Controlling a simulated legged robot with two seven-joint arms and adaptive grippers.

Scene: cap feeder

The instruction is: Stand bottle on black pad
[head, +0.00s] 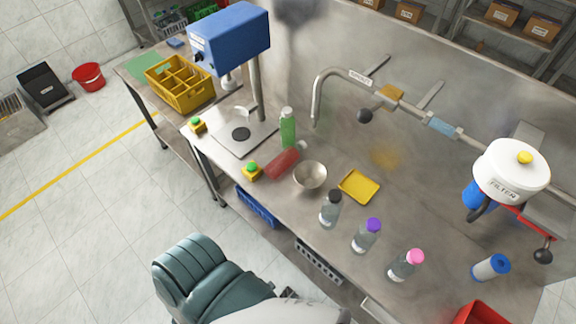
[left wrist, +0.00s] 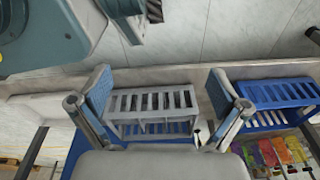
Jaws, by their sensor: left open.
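The black pad (head: 241,134) is a small dark disc on a metal plate (head: 228,146) beneath the blue press head (head: 232,38). It looks bare. A green bottle (head: 288,129) stands upright to its right. A red bottle (head: 282,163) lies on its side in front of the green one. Clear bottles with a black cap (head: 329,210), a purple cap (head: 366,236) and a pink cap (head: 404,266) stand along the front of the bench. My left gripper (left wrist: 158,90) is open and empty in the left wrist view, away from the bottles. My right gripper is not in view.
A metal bowl (head: 310,175) and yellow tray (head: 359,186) sit mid-bench. Green-topped yellow buttons (head: 252,172) flank the plate. A bent pipe (head: 316,95) rises behind. A blue-and-white cylinder (head: 490,268) and red bin (head: 482,314) are at right. Racks (left wrist: 150,104) show below the left gripper.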

